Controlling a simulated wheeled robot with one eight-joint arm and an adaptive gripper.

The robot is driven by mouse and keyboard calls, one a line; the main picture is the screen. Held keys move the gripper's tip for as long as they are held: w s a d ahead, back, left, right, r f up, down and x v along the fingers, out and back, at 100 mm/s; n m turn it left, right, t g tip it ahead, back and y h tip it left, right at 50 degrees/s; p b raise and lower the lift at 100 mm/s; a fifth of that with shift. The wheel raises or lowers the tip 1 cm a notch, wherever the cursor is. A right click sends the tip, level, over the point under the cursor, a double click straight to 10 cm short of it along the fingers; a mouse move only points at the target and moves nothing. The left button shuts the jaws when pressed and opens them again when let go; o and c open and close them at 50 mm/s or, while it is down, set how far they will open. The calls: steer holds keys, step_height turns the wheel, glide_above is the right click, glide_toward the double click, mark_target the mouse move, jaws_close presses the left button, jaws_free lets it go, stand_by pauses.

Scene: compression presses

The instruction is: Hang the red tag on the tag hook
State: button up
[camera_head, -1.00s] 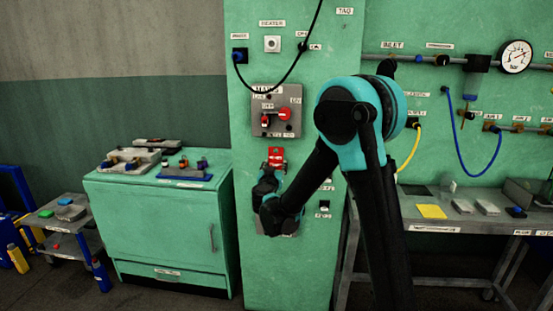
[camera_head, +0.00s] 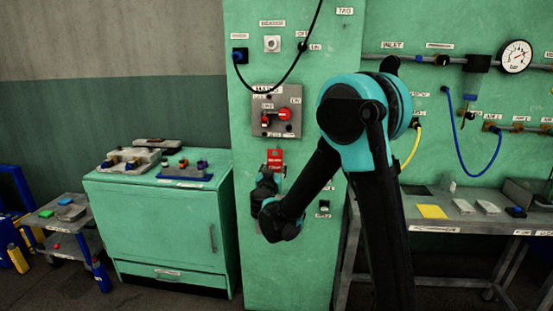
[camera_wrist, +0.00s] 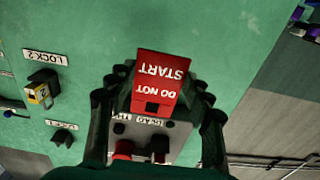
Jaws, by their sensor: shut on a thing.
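The red tag (camera_wrist: 163,78) reads "DO NOT START", upside down in the wrist view, and has a dark square spot near one end. My gripper (camera_wrist: 163,92) is shut on it, with one black finger at each side. In the head view the tag (camera_head: 275,157) is upright above my gripper (camera_head: 270,178), in front of the green column (camera_head: 250,270), below the grey switch box. A label that seems to read TAG (camera_head: 345,11) is high on the column's right side. I cannot make out the tag hook itself.
The grey switch box (camera_head: 291,97) with a red knob is above the tag. A black cable (camera_head: 296,68) loops across the column's upper part. A yellow lock (camera_wrist: 40,93) hangs by the LOCK 2 label. A green cabinet (camera_head: 160,235) stands left, a workbench (camera_head: 470,222) right.

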mark_target(275, 166)
steer(key=shift+s+a, duration=0.1)
steer(key=shift+s, duration=1.5)
